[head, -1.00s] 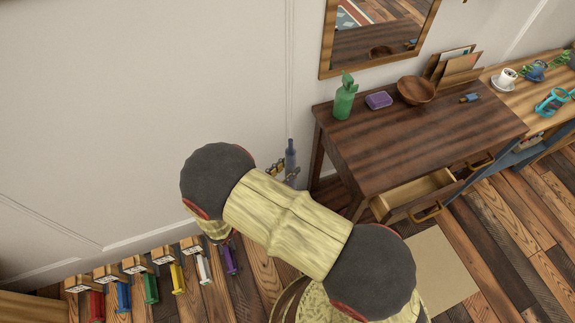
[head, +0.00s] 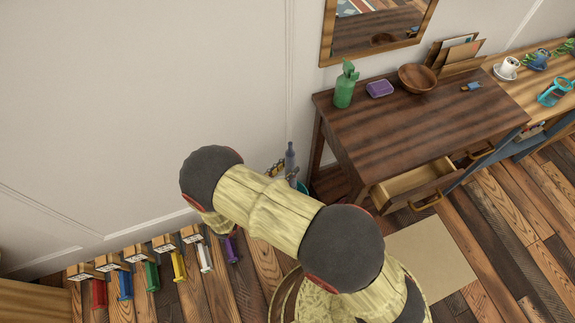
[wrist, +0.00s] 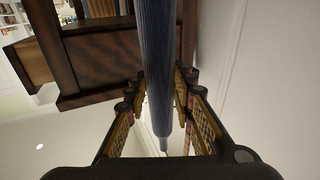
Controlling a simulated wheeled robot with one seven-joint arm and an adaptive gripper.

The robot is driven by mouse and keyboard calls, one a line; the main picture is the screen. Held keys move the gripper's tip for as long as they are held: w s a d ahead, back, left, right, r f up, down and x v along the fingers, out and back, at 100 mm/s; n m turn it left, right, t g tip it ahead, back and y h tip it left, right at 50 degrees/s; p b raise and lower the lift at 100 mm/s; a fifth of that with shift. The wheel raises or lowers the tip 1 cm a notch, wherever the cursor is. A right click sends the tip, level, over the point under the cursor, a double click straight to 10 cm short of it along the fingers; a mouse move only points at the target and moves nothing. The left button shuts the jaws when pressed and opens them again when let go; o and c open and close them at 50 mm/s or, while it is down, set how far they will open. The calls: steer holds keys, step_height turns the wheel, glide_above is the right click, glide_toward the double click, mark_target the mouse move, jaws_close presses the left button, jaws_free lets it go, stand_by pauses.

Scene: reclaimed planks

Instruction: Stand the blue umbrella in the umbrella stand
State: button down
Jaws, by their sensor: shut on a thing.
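The blue umbrella is a slim, dark blue-grey shaft that runs down the middle of the wrist view (wrist: 160,35). My gripper (wrist: 161,85) is shut on it, with a finger on each side. In the head view only a short upper piece of the umbrella (head: 290,157) shows, upright near the wall and left of the desk. My gripper (head: 281,171) is there too, mostly hidden behind my arm. A small teal edge (head: 303,187) shows just below it; I cannot tell whether it belongs to the umbrella stand. No other part of a stand is visible.
A dark wooden desk (head: 400,130) with an open drawer (head: 412,184) stands right of my gripper. It bears a green bottle (head: 345,88) and a wooden bowl (head: 417,78). Several coloured items, one red (head: 98,293), line the wall at lower left. A beige mat (head: 435,255) lies on the floor.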

step_height(320, 180, down, 10)
steer(key=shift+r, duration=0.15)
stand_by(0.9)
stand_by(0.3)
steer(key=c, duration=1.5)
jaws_free()
steer(key=shift+o, duration=0.4)
step_height(320, 180, up, 10)
steer(key=shift+f, duration=0.1)
